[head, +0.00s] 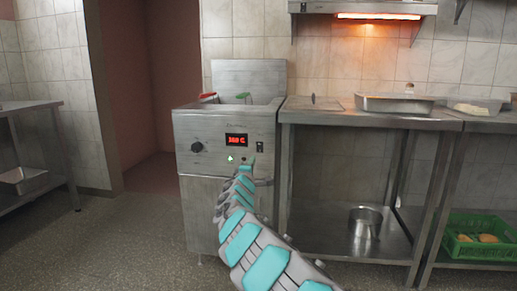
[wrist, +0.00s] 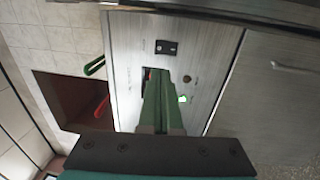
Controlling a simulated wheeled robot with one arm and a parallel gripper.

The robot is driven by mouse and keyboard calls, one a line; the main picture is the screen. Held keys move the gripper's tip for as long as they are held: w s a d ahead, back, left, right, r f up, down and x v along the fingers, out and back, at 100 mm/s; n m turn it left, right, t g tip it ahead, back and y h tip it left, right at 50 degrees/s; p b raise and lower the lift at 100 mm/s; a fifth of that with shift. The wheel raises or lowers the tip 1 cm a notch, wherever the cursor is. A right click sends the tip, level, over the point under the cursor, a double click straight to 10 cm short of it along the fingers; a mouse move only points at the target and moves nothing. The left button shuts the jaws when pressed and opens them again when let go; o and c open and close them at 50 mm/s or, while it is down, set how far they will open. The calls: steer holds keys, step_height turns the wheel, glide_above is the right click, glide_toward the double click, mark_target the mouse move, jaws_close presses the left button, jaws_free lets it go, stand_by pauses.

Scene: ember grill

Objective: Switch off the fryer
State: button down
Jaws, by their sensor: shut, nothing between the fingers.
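The fryer (head: 222,125) is a steel cabinet left of the steel table. Its front panel has a dark knob (head: 197,147), a red lit display (head: 236,140), a black rocker switch (head: 260,147) and a lit green lamp (head: 231,159). My gripper (head: 251,161) is in front of the panel, below the display and rocker. In the wrist view, my gripper (wrist: 168,74) is shut and empty, pointing at the panel. The rocker switch (wrist: 167,47) lies just beyond the fingertips, the green lamp (wrist: 182,99) beside them. The fingers partly cover the display. Contact with the panel cannot be told.
Red (head: 207,96) and green (head: 243,96) basket handles stick up from the fryer. The steel table (head: 350,118) stands close on its right, with a pot (head: 365,220) on its lower shelf. A green crate (head: 478,250) is further right. Floor to the left is free.

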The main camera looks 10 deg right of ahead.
mark_target(260, 144)
steer(key=shift+p+x, duration=2)
steer(key=shift+x, duration=3.7)
steer(key=shift+w+d+r, duration=0.1)
steer(key=shift+w+d, duration=0.1)
steer(key=shift+w, duration=0.25)
